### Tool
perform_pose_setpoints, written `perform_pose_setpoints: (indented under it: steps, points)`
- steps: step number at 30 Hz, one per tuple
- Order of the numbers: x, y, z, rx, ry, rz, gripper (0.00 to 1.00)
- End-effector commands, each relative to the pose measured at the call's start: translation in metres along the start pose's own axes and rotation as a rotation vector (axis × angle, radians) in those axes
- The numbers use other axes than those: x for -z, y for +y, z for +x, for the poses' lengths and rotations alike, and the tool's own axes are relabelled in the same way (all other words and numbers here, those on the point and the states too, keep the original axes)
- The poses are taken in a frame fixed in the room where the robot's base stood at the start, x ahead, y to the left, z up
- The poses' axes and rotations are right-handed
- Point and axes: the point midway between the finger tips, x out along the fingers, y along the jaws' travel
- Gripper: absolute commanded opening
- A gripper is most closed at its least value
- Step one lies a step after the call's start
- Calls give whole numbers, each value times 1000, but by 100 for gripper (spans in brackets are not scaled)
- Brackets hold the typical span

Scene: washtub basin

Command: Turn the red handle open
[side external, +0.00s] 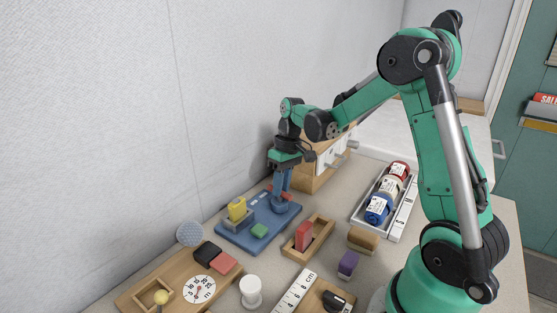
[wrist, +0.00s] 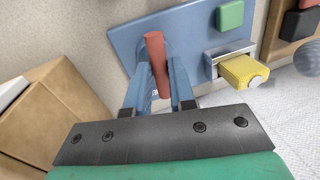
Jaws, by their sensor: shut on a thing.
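The red handle (wrist: 156,62) is a red bar on the blue board (wrist: 123,42), seen in the wrist view between the two blue fingers of my gripper (wrist: 158,80). The fingers are shut on it. In the side view my gripper (side external: 281,188) points down at the far right part of the blue board (side external: 262,243). The handle is hard to make out there, behind the fingers. The handle's pivot is not clearly visible.
On the same board are a yellow block (side external: 237,208) in a grey holder and a green block (side external: 259,230). A wooden drawer box (side external: 312,178) stands close behind my gripper. A wooden tray (side external: 322,240) with a red block lies in front.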

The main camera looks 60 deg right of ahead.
Motion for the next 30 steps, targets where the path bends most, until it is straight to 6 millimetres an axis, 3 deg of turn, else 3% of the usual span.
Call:
perform_pose_setpoints:
  steps: [23, 24, 27, 30]
  points:
    - [1, 0, 0, 0, -19, -104, 0]
    - [1, 0, 0, 0, -19, -104, 25]
    - [1, 0, 0, 0, -20, -103, 51]
    - [1, 0, 0, 0, -20, -103, 51]
